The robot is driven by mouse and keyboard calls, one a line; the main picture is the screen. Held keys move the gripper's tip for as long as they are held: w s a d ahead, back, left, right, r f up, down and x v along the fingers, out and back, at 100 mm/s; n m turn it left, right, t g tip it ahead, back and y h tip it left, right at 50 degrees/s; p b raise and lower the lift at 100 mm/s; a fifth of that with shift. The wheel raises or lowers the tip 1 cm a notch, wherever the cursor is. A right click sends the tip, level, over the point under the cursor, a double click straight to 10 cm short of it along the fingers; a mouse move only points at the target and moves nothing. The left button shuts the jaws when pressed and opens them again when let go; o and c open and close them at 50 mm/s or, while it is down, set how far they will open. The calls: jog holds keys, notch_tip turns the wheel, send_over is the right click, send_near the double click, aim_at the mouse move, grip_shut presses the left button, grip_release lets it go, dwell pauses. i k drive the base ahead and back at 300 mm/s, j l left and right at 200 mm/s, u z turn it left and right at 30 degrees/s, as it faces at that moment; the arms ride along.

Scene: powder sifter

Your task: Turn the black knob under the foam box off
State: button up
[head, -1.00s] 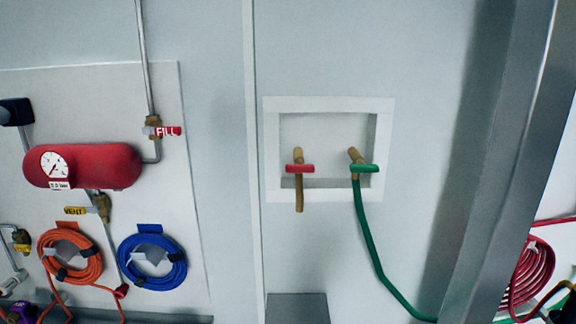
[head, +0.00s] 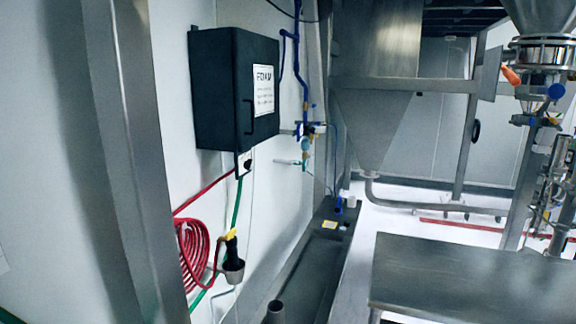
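The foam box (head: 214,92) is a dark box on the left wall in the head view, with a white label reading FOAM and a handle on its door. Just under it is a small white plate with a black knob (head: 246,166). A green hose runs down from near the plate. The knob is small here, and its exact position setting cannot be told. My gripper is not in view.
A steel post (head: 134,150) stands at the left. A coiled red hose (head: 194,252) and a yellow-black nozzle in a metal cup (head: 233,268) hang below the box. A steel table (head: 470,275) stands at the right front. Blue pipes with valves (head: 306,140) are right of the box.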

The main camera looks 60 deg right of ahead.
aim_at(247, 164)
jog(key=z, duration=1.4)
